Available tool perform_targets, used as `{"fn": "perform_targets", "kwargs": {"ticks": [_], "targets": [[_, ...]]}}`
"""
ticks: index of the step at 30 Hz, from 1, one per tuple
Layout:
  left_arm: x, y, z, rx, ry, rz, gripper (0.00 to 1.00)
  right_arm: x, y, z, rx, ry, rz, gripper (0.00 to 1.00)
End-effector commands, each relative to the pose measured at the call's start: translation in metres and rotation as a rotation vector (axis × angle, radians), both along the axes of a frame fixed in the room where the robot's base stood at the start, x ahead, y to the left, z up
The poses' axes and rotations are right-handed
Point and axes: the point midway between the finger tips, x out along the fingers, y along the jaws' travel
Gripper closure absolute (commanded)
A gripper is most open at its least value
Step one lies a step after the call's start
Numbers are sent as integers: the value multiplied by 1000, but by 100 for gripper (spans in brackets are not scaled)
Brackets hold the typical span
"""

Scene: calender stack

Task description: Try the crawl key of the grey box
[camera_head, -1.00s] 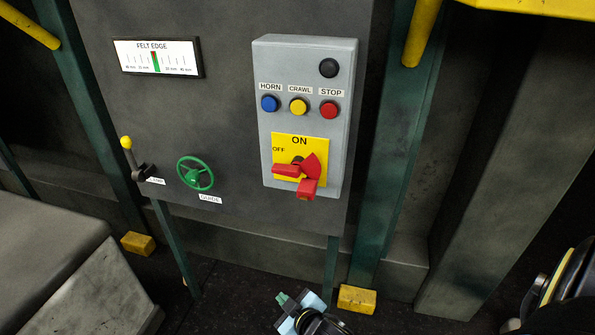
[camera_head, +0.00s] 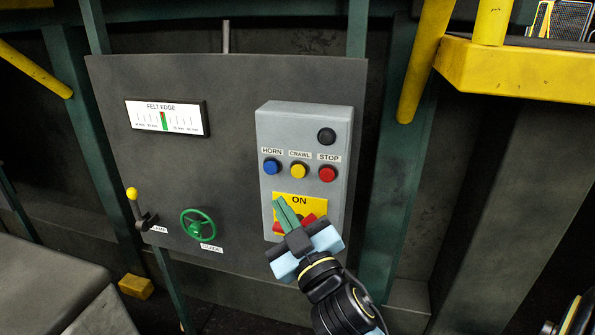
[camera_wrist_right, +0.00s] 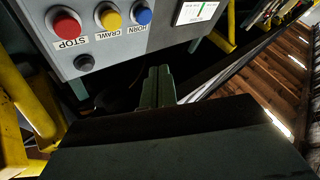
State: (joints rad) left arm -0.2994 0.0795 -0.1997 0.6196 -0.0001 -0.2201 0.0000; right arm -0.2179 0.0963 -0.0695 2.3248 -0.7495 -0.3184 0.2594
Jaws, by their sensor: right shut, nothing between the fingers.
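The grey box (camera_head: 345,125) is mounted on a dark panel. Its yellow CRAWL key (camera_head: 298,171) sits between the blue HORN key (camera_head: 272,167) and the red STOP key (camera_head: 327,174). In the right wrist view the CRAWL key (camera_wrist_right: 108,16) shows upside down at the top. My right gripper (camera_head: 280,202) is shut and empty, its green fingers in front of the box's yellow ON plate (camera_head: 316,206), below the CRAWL key. It partly hides the red switch handle (camera_head: 309,219). I cannot tell whether the fingertips touch the box. My left gripper is not in view.
A black button (camera_head: 326,136) is at the box's upper right. Left of the box are a FELT EDGE gauge (camera_head: 185,119), a green handwheel (camera_head: 197,224) and a yellow-knobbed lever (camera_head: 132,194). A yellow platform edge (camera_head: 520,75) juts out at the upper right.

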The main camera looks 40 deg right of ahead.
Motion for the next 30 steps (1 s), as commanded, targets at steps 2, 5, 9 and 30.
{"fn": "perform_targets", "kwargs": {"ticks": [2, 5, 9, 30], "targets": [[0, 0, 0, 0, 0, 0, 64, 0, 0, 0, 0, 0, 1, 100], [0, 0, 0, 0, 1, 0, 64, 0, 0, -1, 0, 1, 0, 100], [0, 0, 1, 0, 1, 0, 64, 4, -4, -1, -1, 1, 1, 100], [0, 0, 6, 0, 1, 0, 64, 55, -64, -1, 0, 2, 1, 100]]}}
